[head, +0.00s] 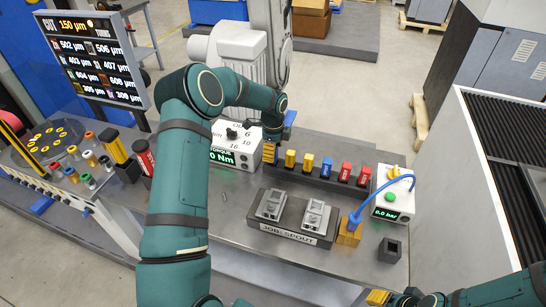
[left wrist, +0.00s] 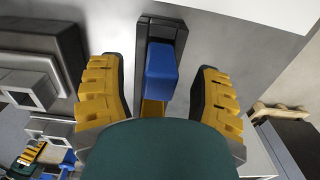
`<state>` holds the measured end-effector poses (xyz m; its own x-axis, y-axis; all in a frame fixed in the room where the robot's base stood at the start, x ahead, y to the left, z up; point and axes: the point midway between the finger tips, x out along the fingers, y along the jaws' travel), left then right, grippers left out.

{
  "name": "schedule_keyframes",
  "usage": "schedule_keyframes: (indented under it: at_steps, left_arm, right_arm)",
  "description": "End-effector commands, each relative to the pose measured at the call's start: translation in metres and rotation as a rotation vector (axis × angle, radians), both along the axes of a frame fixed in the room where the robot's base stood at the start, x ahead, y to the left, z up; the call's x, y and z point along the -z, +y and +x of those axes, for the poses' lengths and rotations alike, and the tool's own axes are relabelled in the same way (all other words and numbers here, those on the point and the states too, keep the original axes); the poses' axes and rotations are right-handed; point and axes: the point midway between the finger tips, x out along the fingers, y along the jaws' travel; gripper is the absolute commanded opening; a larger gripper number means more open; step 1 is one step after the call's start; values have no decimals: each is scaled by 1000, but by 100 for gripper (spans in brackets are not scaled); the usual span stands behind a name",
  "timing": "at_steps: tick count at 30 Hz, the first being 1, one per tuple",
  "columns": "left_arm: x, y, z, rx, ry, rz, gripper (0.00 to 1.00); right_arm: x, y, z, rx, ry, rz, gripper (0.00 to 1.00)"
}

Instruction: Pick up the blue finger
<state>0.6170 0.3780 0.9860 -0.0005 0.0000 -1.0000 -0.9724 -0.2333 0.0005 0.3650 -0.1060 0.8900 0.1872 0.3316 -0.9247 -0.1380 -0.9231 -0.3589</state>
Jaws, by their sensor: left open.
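In the left wrist view a blue finger (left wrist: 161,66) stands at the end of a dark rack, between the two jaws of my left gripper (left wrist: 160,95). The jaws are open, with a gap on both sides of the blue finger. In the head view my left gripper (head: 271,146) is at the left end of the rack (head: 312,181) and hides that slot. Another blue finger (head: 326,168) stands mid-rack, between yellow fingers (head: 299,160) and red fingers (head: 354,173). My right gripper (head: 378,297) shows only partly at the bottom edge; its jaw state is unclear.
A JOB: SPOUT fixture (head: 293,231) with two grey jaws sits in front of the rack. A torque box (head: 233,148) stands left of the rack. A pressure box (head: 391,199) with a blue hose stands to the right. Table in front of the torque box is mostly clear.

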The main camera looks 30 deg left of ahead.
Motion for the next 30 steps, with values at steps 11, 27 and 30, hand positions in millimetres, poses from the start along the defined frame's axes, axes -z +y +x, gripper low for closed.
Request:
schedule_keyframes:
  at_steps: [11, 27, 30]
  left_arm:
    - [14, 0, 0, -1, 0, 0, 64]
    - [14, 0, 0, 0, 0, 0, 0]
    - [15, 0, 0, 0, 1, 0, 0]
  right_arm:
    - [-1, 0, 0, 0, 0, 0, 44]
    - [-1, 0, 0, 0, 0, 0, 44]
    - [0, 0, 0, 0, 0, 0, 44]
